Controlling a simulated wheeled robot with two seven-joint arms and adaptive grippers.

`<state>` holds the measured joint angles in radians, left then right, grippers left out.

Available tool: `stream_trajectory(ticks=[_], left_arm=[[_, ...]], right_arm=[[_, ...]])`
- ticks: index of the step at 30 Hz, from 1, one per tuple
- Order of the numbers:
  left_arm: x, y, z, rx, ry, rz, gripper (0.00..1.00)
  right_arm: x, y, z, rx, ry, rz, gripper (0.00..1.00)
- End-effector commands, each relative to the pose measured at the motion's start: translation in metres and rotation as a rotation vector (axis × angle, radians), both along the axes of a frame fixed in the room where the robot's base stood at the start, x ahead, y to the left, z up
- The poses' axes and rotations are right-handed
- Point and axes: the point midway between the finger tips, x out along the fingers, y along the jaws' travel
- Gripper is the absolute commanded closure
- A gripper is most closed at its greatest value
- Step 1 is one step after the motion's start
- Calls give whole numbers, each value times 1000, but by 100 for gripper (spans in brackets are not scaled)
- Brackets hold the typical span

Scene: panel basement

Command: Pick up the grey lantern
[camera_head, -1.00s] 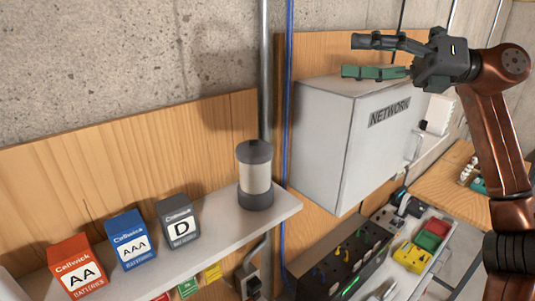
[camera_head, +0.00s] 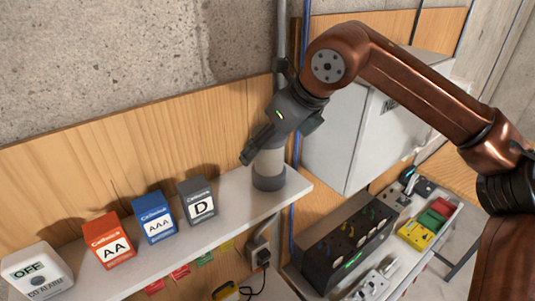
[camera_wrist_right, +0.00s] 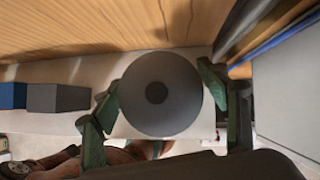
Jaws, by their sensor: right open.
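The grey lantern (camera_head: 269,172) stands upright on the right end of the wall shelf, with a dark base and a pale middle. Its top is hidden behind my right gripper (camera_head: 262,142) in the head view. In the right wrist view the lantern's round dark top (camera_wrist_right: 160,95) is seen from above, between the two green fingers of my right gripper (camera_wrist_right: 160,112). The fingers are open, one on each side of the lantern. I cannot tell whether they touch it. My left gripper is not in view.
On the shelf (camera_head: 236,212), left of the lantern, stand the D box (camera_head: 198,202), AAA box (camera_head: 154,218), AA box (camera_head: 108,240) and a CO alarm (camera_head: 38,272). A grey network cabinet (camera_head: 345,135) is to the right. A dark charger unit (camera_head: 345,250) sits below.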

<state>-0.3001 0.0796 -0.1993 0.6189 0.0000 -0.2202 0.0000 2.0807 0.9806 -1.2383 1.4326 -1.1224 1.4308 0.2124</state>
Motion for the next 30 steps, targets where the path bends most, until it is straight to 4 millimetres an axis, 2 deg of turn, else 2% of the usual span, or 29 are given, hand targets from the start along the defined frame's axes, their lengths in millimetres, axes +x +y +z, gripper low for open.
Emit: stream_trajectory(ticks=[1, 4, 9, 16, 30], left_arm=[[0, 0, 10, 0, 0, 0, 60], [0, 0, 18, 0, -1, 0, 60], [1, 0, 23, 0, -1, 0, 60], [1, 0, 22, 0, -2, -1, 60], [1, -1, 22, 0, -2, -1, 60]], right_arm=[[3, 2, -3, -4, 3, 0, 32], [8, 7, -15, -3, 3, -1, 32], [14, 14, -30, 1, 1, 0, 32], [15, 14, -32, 1, 1, -1, 32], [14, 14, -32, 2, 1, -1, 64]])
